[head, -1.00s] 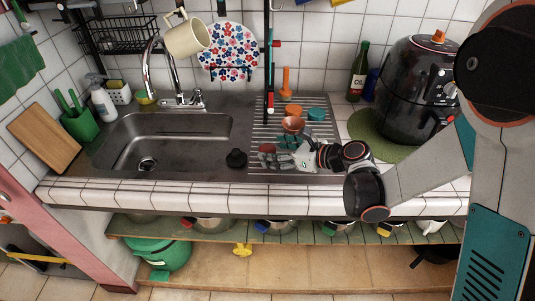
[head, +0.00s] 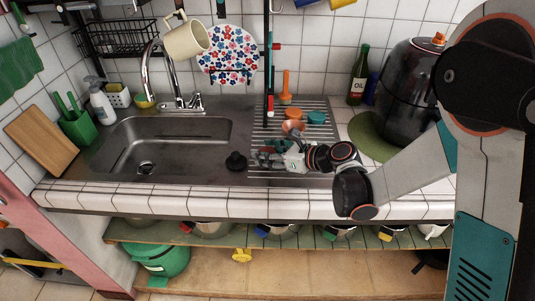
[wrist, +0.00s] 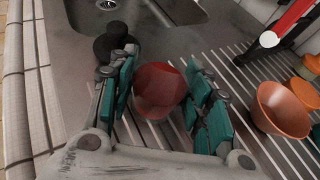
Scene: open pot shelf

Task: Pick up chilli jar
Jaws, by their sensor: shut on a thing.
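The chilli jar (wrist: 158,88), a reddish see-through thing, is between the two teal-padded fingers of my gripper (wrist: 160,100) in the wrist view. The fingers are closed around its sides. In the head view my gripper (head: 272,156) is low over the ribbed drainboard, right of the sink, and its fingers mostly hide the jar. I cannot tell whether the jar's base touches the drainboard.
A black stopper (head: 236,161) stands left of my gripper, beside the sink (head: 165,145). An orange bowl (wrist: 283,110) is to the right in the wrist view. Orange and teal containers (head: 316,117) stand behind. A black air fryer (head: 408,95) is further right.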

